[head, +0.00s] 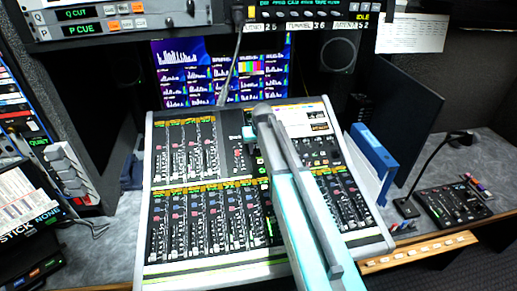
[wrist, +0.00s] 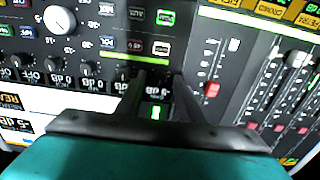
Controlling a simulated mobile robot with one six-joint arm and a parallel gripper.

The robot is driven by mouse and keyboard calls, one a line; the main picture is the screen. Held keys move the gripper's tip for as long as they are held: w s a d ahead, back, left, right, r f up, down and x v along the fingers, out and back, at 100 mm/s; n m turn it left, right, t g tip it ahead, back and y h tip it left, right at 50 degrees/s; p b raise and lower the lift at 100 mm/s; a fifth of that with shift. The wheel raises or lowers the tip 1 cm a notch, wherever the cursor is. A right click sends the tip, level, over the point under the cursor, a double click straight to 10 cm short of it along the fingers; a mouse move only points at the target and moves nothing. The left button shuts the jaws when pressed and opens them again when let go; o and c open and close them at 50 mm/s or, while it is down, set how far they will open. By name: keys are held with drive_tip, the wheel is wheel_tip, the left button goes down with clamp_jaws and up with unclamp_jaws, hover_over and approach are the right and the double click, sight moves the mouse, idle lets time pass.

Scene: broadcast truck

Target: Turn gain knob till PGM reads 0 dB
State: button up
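In the wrist view, a large white round knob (wrist: 60,18) with scale numbers around it sits at the upper left of the panel, apart from my gripper. I cannot tell whether it is the gain knob. My gripper (wrist: 158,78) has its two dark fingers over the panel with a gap between them. A small green light (wrist: 156,112) shows in the gap; I see no clear grip on a knob.
Small dark knobs (wrist: 87,68) with dB labels lie left of my fingers. Faders, one with a red cap (wrist: 211,90), lie to the right. A blue binder (head: 372,150) stands right of the console. A small control box (head: 452,203) sits farther right. Monitors (head: 185,75) stand behind.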

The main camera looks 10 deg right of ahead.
clamp_jaws()
drive_tip(key=shift+d, duration=0.2)
drive_tip(key=shift+a, duration=0.15)
drive_tip(key=shift+m+b, duration=0.35)
drive_tip(key=shift+m, duration=0.15)
drive_tip(key=shift+m+b, duration=0.55)
drive_tip(key=shift+m, duration=0.25)
drive_tip(key=shift+m+b, duration=0.65)
drive_tip(key=shift+m, duration=1.05)
